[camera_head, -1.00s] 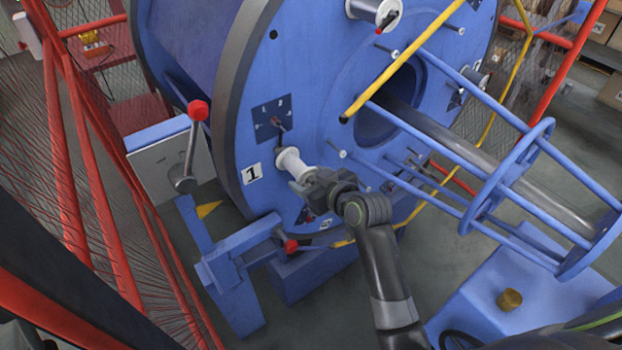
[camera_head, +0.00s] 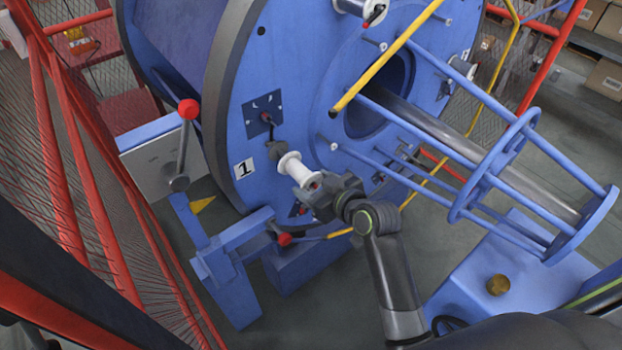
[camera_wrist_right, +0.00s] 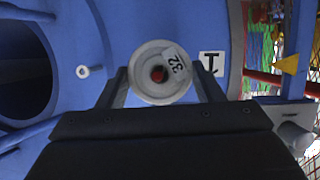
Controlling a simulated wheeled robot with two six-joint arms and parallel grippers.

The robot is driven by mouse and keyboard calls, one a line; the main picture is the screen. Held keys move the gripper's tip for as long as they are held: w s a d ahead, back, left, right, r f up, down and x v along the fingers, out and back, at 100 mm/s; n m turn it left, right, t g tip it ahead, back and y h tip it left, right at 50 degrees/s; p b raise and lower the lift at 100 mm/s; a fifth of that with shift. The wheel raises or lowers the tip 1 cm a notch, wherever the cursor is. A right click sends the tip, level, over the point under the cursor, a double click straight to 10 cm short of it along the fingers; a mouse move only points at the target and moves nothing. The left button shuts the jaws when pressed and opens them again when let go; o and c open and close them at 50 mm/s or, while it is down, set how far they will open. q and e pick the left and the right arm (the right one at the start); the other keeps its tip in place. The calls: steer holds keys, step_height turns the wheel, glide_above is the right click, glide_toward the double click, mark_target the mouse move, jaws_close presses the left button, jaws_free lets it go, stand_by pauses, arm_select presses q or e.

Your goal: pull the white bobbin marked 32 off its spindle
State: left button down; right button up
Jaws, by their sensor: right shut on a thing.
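The white bobbin (camera_head: 294,170) stands out from the face of the blue drum, near the plate marked 1. In the right wrist view its round end (camera_wrist_right: 146,88) faces me, with a label marked 32 and a dark bore with red inside. My right gripper (camera_head: 308,184) is shut on the bobbin, one finger on each side of it. A dark grey spindle base (camera_head: 276,150) shows between the bobbin's far flange and the drum. I cannot tell whether the spindle still reaches into the bore. My left gripper is not in view.
Another white bobbin (camera_head: 360,8) sits higher on the drum (camera_head: 290,90). A yellow bar (camera_head: 390,55) and a blue tubular cage (camera_head: 480,180) stand to the right of my gripper. A red-knobbed lever (camera_head: 188,110) and red mesh fence (camera_head: 85,170) are at the left.

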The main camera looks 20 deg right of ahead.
steer(key=s+d+p, duration=0.1)
steer(key=s+d, duration=0.3)
steer(key=s, duration=0.7)
steer(key=shift+s+d, duration=0.4)
stand_by(1.2)
steer(key=shift+s+d, duration=0.3)
steer(key=shift+s, duration=0.5)
steer(key=shift+s+d, duration=0.35)
steer(key=shift+s, duration=0.4)
steer(key=shift+s+d, duration=0.3)
steer(key=shift+s, duration=0.5)
